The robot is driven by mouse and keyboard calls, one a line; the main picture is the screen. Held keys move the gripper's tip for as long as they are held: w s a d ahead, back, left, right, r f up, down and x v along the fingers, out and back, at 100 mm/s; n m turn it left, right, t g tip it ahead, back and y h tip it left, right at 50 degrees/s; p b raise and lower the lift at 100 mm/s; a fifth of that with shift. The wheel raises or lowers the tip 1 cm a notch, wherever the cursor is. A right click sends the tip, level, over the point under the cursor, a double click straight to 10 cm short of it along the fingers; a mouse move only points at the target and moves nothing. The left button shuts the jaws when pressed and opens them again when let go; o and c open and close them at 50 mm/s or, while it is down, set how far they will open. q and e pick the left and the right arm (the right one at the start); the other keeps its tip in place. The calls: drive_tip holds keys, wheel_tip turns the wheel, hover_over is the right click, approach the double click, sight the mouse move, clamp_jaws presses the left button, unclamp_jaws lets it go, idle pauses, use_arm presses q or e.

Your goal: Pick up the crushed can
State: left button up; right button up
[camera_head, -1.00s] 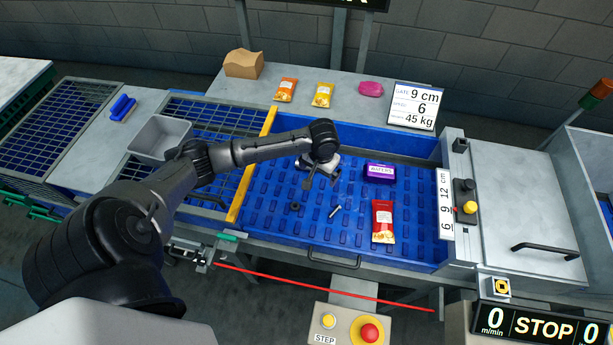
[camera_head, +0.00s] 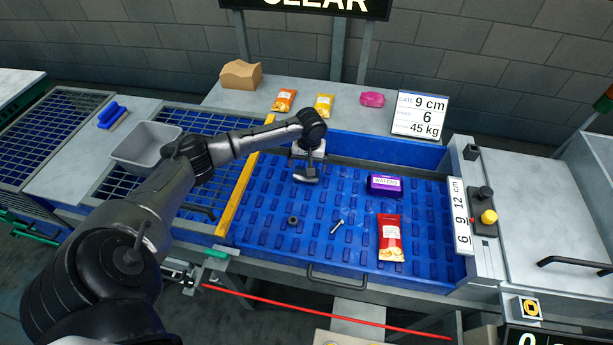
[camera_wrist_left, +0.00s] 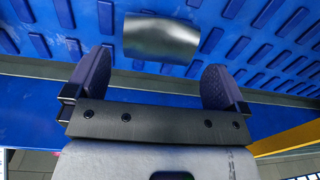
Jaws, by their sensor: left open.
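The crushed can (camera_wrist_left: 161,38), a dull silver-grey piece, lies on the blue ribbed belt (camera_wrist_left: 255,40) in the left wrist view. It sits just beyond the fingertips, roughly centred between them. My left gripper (camera_wrist_left: 155,78) is open, its two dark blue fingers spread on either side with nothing between them. In the head view my left gripper (camera_head: 306,174) is low over the back left of the belt, and I cannot separate the can from it there. My right gripper is not in view.
On the belt lie a purple wafer box (camera_head: 384,184), a red packet (camera_head: 390,238), a bolt (camera_head: 337,226) and a dark nut (camera_head: 293,221). A yellow bar (camera_head: 243,192) edges the belt at left. A grey bin (camera_head: 146,146) stands further left. Packets lie on the back table.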

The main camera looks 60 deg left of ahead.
use_arm(q)
drive_tip(key=shift+s+a+f+b, duration=0.1)
drive_tip(key=shift+f+b, duration=0.35)
drive_tip(key=shift+f, duration=1.05)
drive_tip(key=shift+s+a+f+b, duration=0.1)
drive_tip(key=shift+f+b, duration=0.3)
drive_tip(key=shift+f, duration=1.05)
drive_tip(key=shift+w, duration=0.1)
drive_tip(key=c, duration=0.6)
drive_tip(key=shift+r, duration=0.15)
